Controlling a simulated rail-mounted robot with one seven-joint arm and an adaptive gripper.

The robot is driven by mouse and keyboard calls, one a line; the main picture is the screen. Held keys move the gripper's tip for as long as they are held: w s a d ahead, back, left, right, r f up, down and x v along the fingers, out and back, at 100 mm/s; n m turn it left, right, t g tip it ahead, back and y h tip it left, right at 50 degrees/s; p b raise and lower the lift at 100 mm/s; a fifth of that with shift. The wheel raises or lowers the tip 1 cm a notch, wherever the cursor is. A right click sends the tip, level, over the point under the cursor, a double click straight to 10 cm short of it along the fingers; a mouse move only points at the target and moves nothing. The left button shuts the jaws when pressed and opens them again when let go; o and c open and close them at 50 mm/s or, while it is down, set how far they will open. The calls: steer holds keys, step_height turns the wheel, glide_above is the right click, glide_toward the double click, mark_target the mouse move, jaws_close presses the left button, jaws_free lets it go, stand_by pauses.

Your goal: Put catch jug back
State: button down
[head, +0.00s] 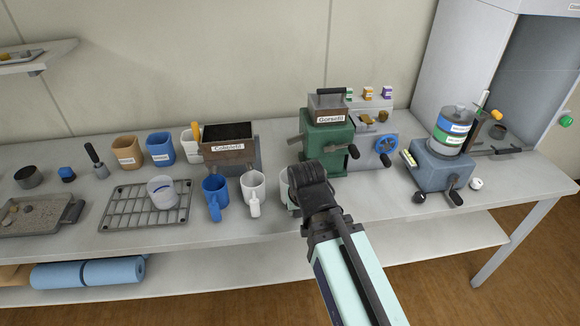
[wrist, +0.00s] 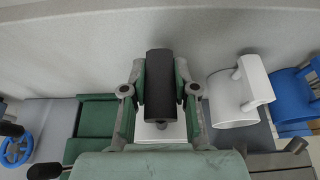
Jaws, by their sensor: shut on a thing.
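My gripper (head: 306,188) is at the counter's front, just in front and left of the green mill labelled Gorselli (head: 328,143). In the wrist view my gripper (wrist: 160,92) is shut on the black handle of the catch jug (wrist: 160,72), with a finger on each side. A pale part of the jug's body shows below the handle there. In the head view only a pale sliver of the jug (head: 284,188) shows left of my gripper; the rest is hidden. I cannot tell whether the jug touches the counter.
A white mug (head: 253,187) stands close left of my gripper, with a blue mug (head: 215,190) beyond it. A wire rack (head: 120,208) bears a clear beaker (head: 162,190). A grey mill with a blue handwheel (head: 376,140) and a blue-grey grinder (head: 441,168) stand to the right.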

steer(key=w, duration=0.3)
steer(key=w+a+p, duration=0.1)
steer(key=w, duration=0.3)
steer(key=w+a, duration=0.1)
steer(key=w, duration=0.2)
steer(key=shift+w+p, duration=0.3)
steer(key=w, duration=0.1)
steer(key=w+p, duration=0.1)
steer(key=w+a, duration=0.1)
steer(key=w, duration=0.1)
steer(key=shift+f, duration=0.8)
steer(key=shift+s+f, duration=0.1)
steer(key=shift+f, duration=0.05)
steer(key=c, duration=0.9)
jaws_free()
steer(key=b+v, duration=0.1)
steer(key=v, duration=1.1)
steer(key=shift+r, duration=0.25)
